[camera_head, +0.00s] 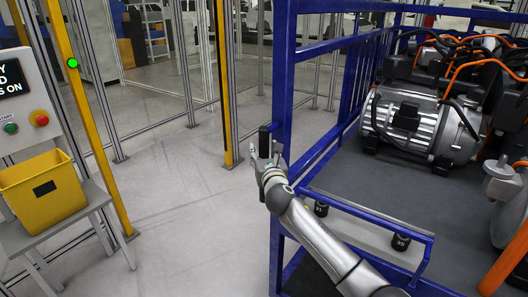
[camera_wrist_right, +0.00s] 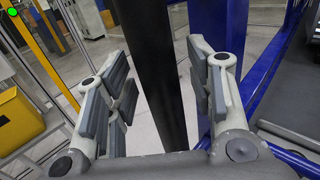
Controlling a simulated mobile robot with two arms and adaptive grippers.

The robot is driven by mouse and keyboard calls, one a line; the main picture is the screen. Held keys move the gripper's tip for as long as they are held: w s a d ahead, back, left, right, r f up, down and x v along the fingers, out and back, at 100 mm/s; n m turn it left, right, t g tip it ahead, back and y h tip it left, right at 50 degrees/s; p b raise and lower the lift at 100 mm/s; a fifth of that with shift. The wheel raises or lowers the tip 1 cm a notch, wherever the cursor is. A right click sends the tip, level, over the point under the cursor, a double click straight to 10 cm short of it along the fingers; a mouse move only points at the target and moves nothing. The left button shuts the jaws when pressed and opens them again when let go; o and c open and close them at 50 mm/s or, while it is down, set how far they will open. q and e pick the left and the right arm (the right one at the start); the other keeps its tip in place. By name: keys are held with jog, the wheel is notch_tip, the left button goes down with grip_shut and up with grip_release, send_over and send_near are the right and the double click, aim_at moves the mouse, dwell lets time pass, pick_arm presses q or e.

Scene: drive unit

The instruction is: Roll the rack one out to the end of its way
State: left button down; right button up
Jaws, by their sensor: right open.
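The rack (camera_head: 283,75) is a blue steel frame with a dark grey deck (camera_head: 350,185) carrying silver motors (camera_head: 415,125) and cables. A black upright handle (camera_head: 264,139) stands at its near left post. My right gripper (camera_head: 266,158) is at this handle. In the right wrist view, the black handle (camera_wrist_right: 150,70) runs upright between the two spread fingers of my right gripper (camera_wrist_right: 160,65). The fingers are open, with gaps showing on both sides of the bar. The blue post (camera_wrist_right: 217,30) is just right of the handle. My left gripper is not in view.
A yellow bin (camera_head: 42,190) sits on a grey stand (camera_head: 85,220) at the left, below a control panel (camera_head: 22,100) with a red button. Yellow posts and a mesh fence (camera_head: 150,70) stand behind. The floor (camera_head: 185,215) left of the rack is clear.

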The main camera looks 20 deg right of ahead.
jog(key=shift+c, duration=0.3)
grip_shut()
dwell(0.4)
